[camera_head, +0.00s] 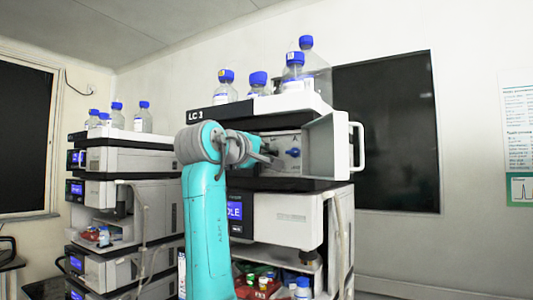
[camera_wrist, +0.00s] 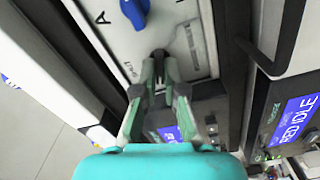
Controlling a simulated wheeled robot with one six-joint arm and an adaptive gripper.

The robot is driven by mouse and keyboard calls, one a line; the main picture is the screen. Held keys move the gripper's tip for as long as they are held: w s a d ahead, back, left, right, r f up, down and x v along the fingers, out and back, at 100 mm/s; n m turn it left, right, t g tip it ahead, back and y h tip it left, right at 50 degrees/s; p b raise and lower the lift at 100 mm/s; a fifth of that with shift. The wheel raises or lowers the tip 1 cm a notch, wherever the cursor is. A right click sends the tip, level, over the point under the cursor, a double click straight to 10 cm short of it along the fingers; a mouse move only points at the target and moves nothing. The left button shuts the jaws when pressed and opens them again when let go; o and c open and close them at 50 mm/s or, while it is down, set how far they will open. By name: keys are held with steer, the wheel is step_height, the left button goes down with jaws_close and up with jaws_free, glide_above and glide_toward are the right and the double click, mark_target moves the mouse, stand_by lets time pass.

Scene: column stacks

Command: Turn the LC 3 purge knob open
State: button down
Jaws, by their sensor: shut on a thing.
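The LC 3 stack (camera_head: 205,117) stands in the middle of the head view, with the white door of its upper module swung open to the right. Behind the door opening is a pale panel. My gripper (camera_wrist: 160,62) reaches this panel, and its fingers are shut on a small dark knob (camera_wrist: 160,53), mostly hidden between the fingertips. Its label is not readable. A blue knob (camera_wrist: 135,12) marked A sits apart from the fingers on the same panel, and it also shows in the head view (camera_head: 293,153). In the head view my arm hides the gripped knob.
The open door (camera_head: 326,147) with its white handle (camera_head: 358,146) stands just right of my gripper. Blue-capped bottles (camera_head: 293,70) stand on top of the LC 3 stack. A lit display (camera_head: 234,209) is below. Another instrument stack (camera_head: 130,160) stands to the left.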

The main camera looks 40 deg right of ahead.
steer(key=shift+f+n, duration=0.1)
steer(key=shift+n, duration=0.8)
steer(key=c, duration=1.3)
jaws_free()
steer(key=shift+o, duration=0.2)
steer(key=v, duration=1.2)
